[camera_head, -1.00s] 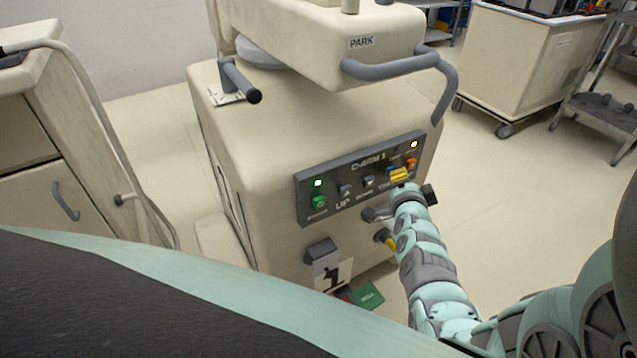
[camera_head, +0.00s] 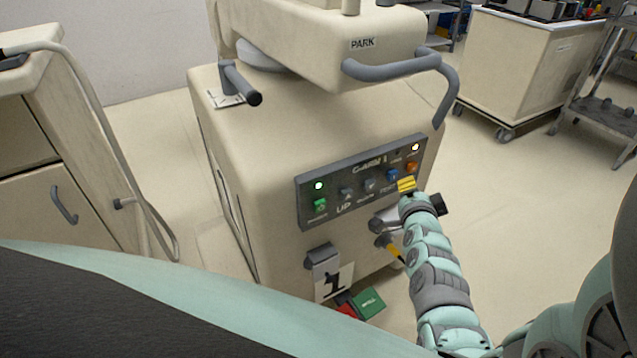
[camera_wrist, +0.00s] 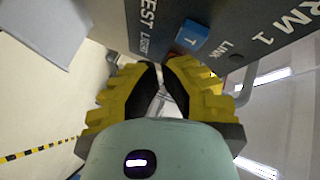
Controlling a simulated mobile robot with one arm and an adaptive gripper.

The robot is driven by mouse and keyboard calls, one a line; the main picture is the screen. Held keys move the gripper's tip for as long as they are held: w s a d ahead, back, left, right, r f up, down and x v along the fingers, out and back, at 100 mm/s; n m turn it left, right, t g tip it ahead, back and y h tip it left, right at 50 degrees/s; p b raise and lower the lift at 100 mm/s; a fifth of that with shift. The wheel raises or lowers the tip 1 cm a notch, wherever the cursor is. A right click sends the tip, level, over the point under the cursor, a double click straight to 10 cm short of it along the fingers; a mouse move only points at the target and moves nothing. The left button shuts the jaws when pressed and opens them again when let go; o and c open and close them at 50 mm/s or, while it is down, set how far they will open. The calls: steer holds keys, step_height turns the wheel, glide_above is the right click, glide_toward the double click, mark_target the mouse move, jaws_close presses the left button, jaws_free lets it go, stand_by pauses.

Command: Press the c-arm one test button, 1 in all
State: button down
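The C-arm 1 cart (camera_head: 250,120) has a dark control panel (camera_head: 335,197) on its front. The blue test button (camera_head: 392,174) is on the panel's right part, left of an orange button (camera_head: 411,167). My gripper (camera_head: 406,184) is at the panel's lower right edge, just below the blue button. In the wrist view my gripper (camera_wrist: 165,72) has its yellow fingers drawn together, a narrow gap between the pads, holding nothing. I cannot tell whether it touches the button.
Green (camera_head: 320,205) and grey buttons sit farther left on the panel. A green lamp (camera_head: 318,186) and a pale lamp (camera_head: 415,147) are lit. A grey handle (camera_head: 400,68) overhangs above. Another cart (camera_head: 70,150) stands left; open floor lies right.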

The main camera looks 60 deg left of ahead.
steer(key=shift+s+d+b, duration=0.2)
steer(key=shift+d+b, duration=0.85)
steer(key=shift+d, duration=1.3)
